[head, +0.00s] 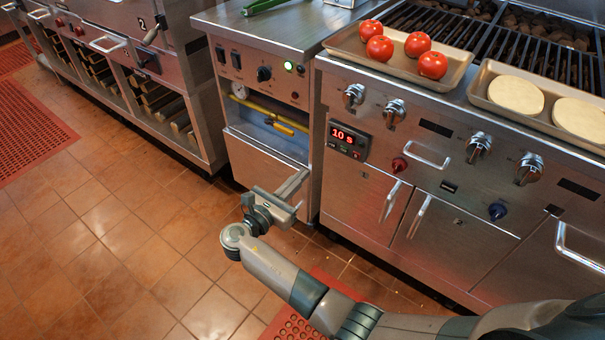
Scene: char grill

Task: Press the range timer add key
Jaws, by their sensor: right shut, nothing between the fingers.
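The range timer (348,139) is a small black panel on the steel front of the grill range, below the left knobs. Its red display reads 10 s. A row of small keys sits under the display; their markings are too small to read, so I cannot tell which is the add key. My right gripper (295,184) is shut and empty, in front of the cabinet left of the range. It is lower than the timer and to its left, apart from the keys. My left gripper is not in view.
Trays with several tomatoes (417,45) and pale round patties (516,95) lie on the range top. Knobs (394,112), a red knob (399,164) and door handles (419,216) stick out from the range front. The tiled floor (130,235) at left is clear.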

